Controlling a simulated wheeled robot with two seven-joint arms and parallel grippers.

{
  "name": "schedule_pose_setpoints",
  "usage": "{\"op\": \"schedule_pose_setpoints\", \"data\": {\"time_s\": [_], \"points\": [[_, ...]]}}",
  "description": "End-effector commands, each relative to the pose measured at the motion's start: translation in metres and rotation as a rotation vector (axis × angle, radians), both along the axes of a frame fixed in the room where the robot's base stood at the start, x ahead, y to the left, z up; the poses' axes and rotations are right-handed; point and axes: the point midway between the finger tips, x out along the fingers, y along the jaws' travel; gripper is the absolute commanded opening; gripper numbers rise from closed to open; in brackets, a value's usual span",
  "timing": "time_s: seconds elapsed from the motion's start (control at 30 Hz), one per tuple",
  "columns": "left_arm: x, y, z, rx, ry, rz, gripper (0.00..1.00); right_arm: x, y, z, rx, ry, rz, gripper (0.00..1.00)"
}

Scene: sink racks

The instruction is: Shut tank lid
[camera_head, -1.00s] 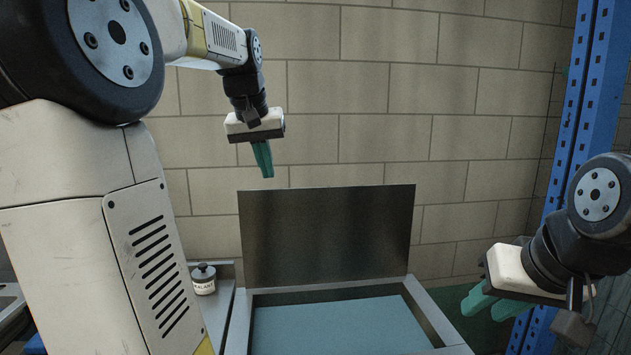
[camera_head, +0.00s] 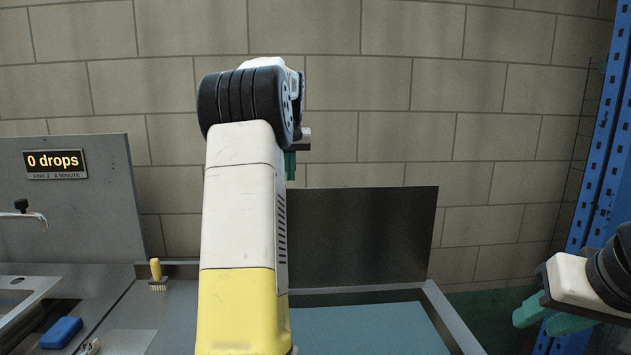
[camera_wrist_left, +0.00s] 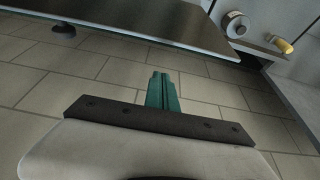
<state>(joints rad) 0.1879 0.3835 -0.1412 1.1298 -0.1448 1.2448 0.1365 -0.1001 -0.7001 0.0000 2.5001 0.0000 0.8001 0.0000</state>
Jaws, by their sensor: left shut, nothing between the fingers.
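The tank lid (camera_head: 365,235) stands upright and open at the back of the tank (camera_head: 450,315). Blue-green liquid shows inside the tank. My left gripper (camera_head: 290,166) is mostly hidden behind my own arm, at the lid's upper left. In the left wrist view its green fingers (camera_wrist_left: 162,92) are together and empty. A dark panel, apparently the lid, crosses the top of that view (camera_wrist_left: 140,25), apart from the fingers, with a dark knob (camera_wrist_left: 63,30) on it. My right gripper (camera_head: 541,318) is at the right, its fingers apart and empty, beside the tank.
A yellow-handled brush (camera_head: 157,275) stands on the counter left of the tank; it also shows in the wrist view (camera_wrist_left: 281,44) near a round jar (camera_wrist_left: 237,25). A blue sponge (camera_head: 61,333) lies near the sink. A blue rack post (camera_head: 603,130) rises at right. A block wall stands behind.

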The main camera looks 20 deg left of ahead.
Motion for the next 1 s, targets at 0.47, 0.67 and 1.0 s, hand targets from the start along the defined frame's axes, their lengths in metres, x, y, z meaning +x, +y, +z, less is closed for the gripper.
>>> {"op": "schedule_pose_setpoints", "data": {"time_s": [0.47, 0.67, 1.0], "points": [[-0.029, -0.014, -0.017, 0.000, -0.001, 0.000, 0.00, 0.000, 0.000, 0.000, 0.000, 0.000, 0.000, 0.32], [-0.031, -0.015, -0.017, 0.001, -0.002, 0.000, 0.00, 0.000, 0.000, 0.000, 0.000, 0.000, 0.000, 0.32], [-0.030, -0.017, -0.016, 0.011, -0.021, -0.001, 0.00, 0.000, 0.000, 0.000, 0.000, 0.000, 0.000, 0.32]]}}
